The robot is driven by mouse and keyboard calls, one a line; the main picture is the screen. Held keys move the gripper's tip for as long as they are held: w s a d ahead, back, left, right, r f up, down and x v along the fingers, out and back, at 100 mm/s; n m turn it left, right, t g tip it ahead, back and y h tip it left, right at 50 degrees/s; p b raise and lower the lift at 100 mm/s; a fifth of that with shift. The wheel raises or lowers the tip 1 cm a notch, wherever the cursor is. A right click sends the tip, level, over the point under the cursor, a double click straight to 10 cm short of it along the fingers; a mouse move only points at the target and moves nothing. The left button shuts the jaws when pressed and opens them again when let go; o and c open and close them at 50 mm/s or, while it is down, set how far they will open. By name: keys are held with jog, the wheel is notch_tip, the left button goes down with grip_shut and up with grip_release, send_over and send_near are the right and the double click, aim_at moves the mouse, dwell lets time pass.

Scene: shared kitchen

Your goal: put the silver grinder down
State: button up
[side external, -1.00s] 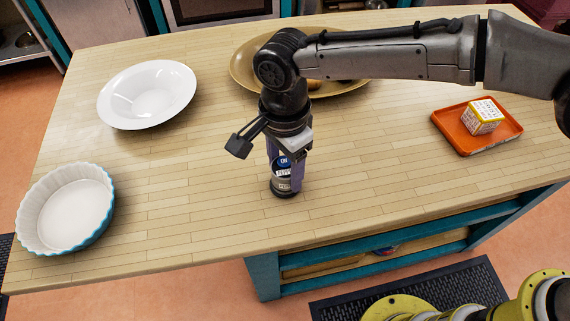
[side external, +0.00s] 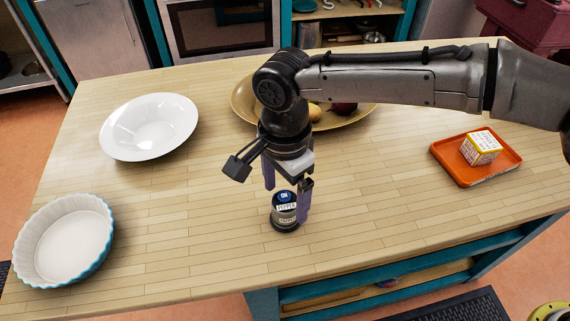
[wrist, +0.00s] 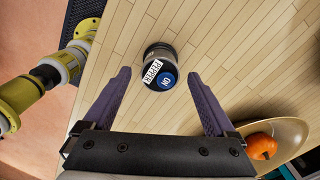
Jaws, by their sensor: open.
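The silver grinder (side external: 285,214) stands upright on the wooden table, with a dark base, a "PEPPER" label and a blue "ON" button on top. In the wrist view the grinder (wrist: 159,70) shows from above, just beyond the fingertips and between their lines. In the wrist view my gripper (wrist: 159,72) has clear gaps on both sides of the grinder. Nothing is held.
A white bowl (side external: 120,147) and a fluted dish (side external: 104,225) are at left. A gold platter (side external: 241,104) with fruit lies behind my arm. An orange tray (side external: 509,161) with a small box (side external: 481,147) is at right. The table around the grinder is clear.

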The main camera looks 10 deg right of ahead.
aim_at(287, 198)
notch_tip(287, 198, up, 10)
jog(key=shift+f, duration=0.15)
jog(key=s+d+r+n+t+y, duration=0.1)
jog(key=d+r+n, duration=0.3)
jog(key=d, duration=0.9)
jog(key=s+d+r+n+t, duration=0.15)
jog(key=d+r, duration=0.35)
jog(key=d, duration=0.9)
jog(key=s+d+f+n+t, duration=0.1)
jog(key=s+d+f+n, duration=0.2)
jog(key=s+d, duration=0.4)
jog(key=s+d+f+n+t+h, duration=0.1)
jog(key=s+d+f+n, duration=0.3)
jog(key=s+d, duration=0.4)
jog(key=shift+s+d+f+t, duration=0.25)
jog(key=shift+s+f+t, duration=0.3)
jog(key=shift+f, duration=0.1)
